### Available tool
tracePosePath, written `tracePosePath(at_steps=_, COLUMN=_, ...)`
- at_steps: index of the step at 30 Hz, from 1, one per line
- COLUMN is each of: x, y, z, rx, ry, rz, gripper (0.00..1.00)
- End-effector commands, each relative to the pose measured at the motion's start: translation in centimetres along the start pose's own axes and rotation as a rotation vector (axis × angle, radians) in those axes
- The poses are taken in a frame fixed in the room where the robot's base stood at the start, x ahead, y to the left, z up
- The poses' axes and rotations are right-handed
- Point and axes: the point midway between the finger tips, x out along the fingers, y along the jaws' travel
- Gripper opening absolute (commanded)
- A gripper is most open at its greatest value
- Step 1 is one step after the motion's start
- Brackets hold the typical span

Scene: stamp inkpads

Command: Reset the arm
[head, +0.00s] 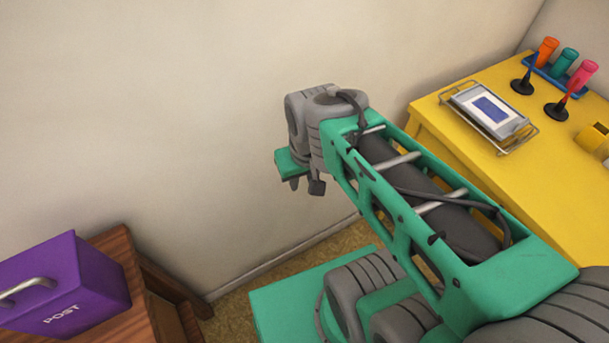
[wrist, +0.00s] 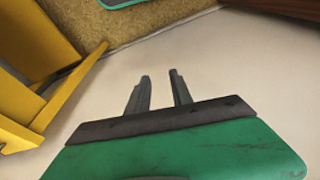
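My gripper (wrist: 160,78) shows in the wrist view with its two grey fingers apart and nothing between them. In the head view my gripper (head: 305,186) hangs at the end of my green and grey arm, in front of the bare wall and above the floor. It touches nothing that I can see. My arm reaches across the middle of the head view and hides part of the yellow table.
A yellow table (head: 540,200) on the right holds a framed tray (head: 472,97), two stamps (head: 523,84) and a rack of coloured tubes (head: 565,62). A purple post box (head: 70,285) stands on a wooden table (head: 118,250) at lower left. Floor shows between them.

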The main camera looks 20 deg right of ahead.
Motion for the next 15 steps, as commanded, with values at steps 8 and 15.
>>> tracePosePath(at_steps=8, x=-3.3, y=0.8, z=-0.8, rx=0.034, ry=-0.021, rz=-0.015, gripper=0.27)
tracePosePath(at_steps=15, x=-15.2, y=1.0, z=-3.6, rx=0.036, ry=-0.006, rz=-0.027, gripper=0.27)
